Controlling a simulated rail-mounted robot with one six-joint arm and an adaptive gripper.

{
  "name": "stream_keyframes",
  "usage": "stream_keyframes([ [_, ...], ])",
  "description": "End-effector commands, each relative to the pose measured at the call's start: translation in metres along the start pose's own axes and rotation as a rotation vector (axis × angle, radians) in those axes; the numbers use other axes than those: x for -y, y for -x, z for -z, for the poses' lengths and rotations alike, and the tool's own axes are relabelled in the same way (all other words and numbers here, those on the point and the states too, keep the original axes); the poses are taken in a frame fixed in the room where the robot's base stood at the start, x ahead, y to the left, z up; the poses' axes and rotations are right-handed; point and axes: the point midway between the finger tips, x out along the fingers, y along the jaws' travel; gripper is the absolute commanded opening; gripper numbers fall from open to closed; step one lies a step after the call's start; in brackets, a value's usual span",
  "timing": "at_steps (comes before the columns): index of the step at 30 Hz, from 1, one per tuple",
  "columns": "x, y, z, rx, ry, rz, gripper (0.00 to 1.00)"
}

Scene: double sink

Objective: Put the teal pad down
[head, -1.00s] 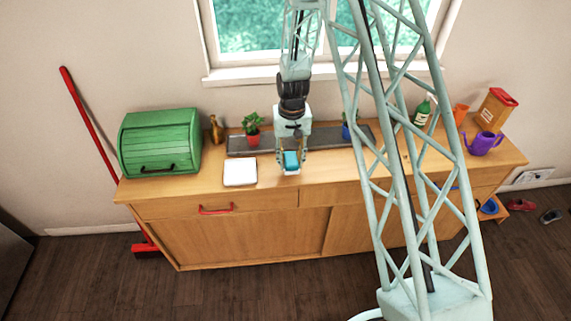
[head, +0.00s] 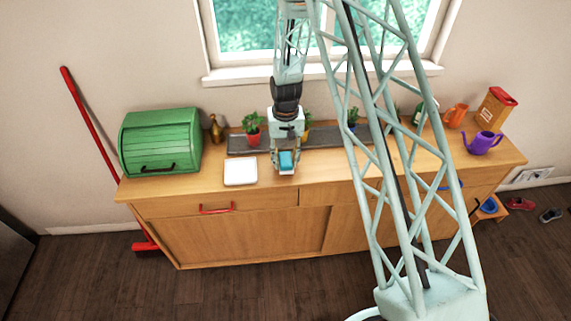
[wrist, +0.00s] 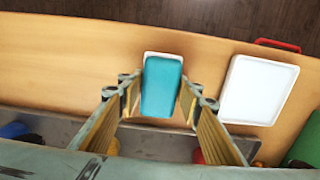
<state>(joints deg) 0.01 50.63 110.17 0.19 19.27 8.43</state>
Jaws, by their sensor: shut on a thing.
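The teal pad (head: 286,159) is between the fingers of my gripper (head: 286,164) over the front part of the wooden counter. In the wrist view the teal pad (wrist: 161,88) has a white edge or layer showing around its far end. My gripper (wrist: 161,96) is shut on the pad from both sides. Whether the pad touches the counter or hangs above it, I cannot tell. A white square tray (head: 240,171) lies flat and empty on the counter, left of my gripper in the head view. The tray (wrist: 259,90) is on the right in the wrist view.
A green bread box (head: 160,142) stands at the counter's left end. A grey strip (head: 245,145) with potted plants, including a red pot (head: 253,139), runs along the back. A purple watering can (head: 482,143) stands far right. The counter (head: 205,175) is clear around the tray.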

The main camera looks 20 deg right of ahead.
Motion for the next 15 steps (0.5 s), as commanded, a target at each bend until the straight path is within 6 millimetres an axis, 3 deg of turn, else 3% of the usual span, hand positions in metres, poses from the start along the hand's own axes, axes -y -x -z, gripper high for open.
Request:
stream_keyframes([
  [6, 0.0, -0.014, 0.0, 0.001, 0.0, 0.0, 0.19],
  [15, 0.0, -0.016, 0.0, 0.0, 0.0, 0.0, 0.19],
])
